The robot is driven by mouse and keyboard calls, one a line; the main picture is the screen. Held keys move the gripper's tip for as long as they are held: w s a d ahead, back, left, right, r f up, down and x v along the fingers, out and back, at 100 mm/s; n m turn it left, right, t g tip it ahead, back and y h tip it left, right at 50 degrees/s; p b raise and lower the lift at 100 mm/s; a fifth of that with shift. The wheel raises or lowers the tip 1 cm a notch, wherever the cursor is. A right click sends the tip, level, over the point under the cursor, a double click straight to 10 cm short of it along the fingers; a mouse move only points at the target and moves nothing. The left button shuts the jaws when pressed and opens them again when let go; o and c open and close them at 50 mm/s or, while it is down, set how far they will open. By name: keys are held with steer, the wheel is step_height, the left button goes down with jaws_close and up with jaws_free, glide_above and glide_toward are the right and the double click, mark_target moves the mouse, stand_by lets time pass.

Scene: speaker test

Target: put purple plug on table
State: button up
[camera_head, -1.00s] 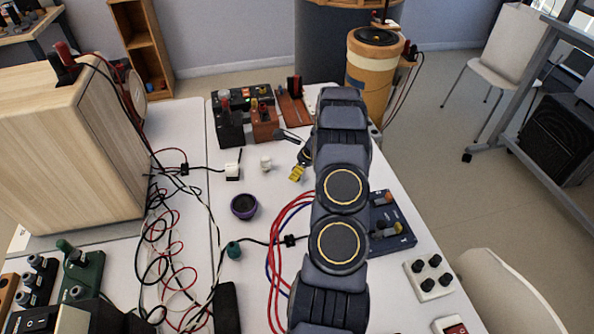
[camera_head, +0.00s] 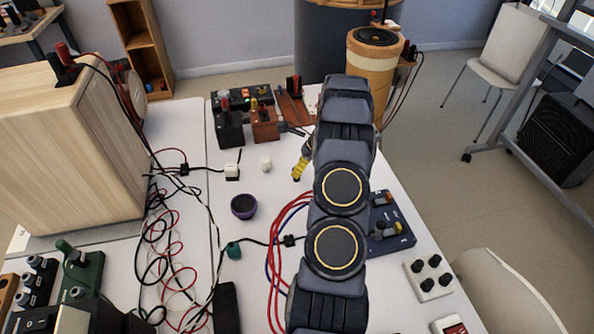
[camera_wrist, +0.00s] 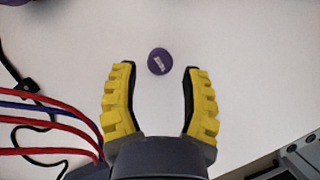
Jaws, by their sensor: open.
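In the head view, only part of my gripper (camera_head: 299,169) shows beside my arm. I cannot clearly pick out the plug in the head view.
A purple cup-like piece (camera_head: 243,207), a white block (camera_head: 232,172) and a small white knob (camera_head: 265,164) stand on the table. Red and blue cables (camera_head: 277,250) curve near a blue box (camera_head: 392,225). A large wooden speaker (camera_head: 70,160) stands at left.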

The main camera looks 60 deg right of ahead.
steer(key=v, duration=0.9)
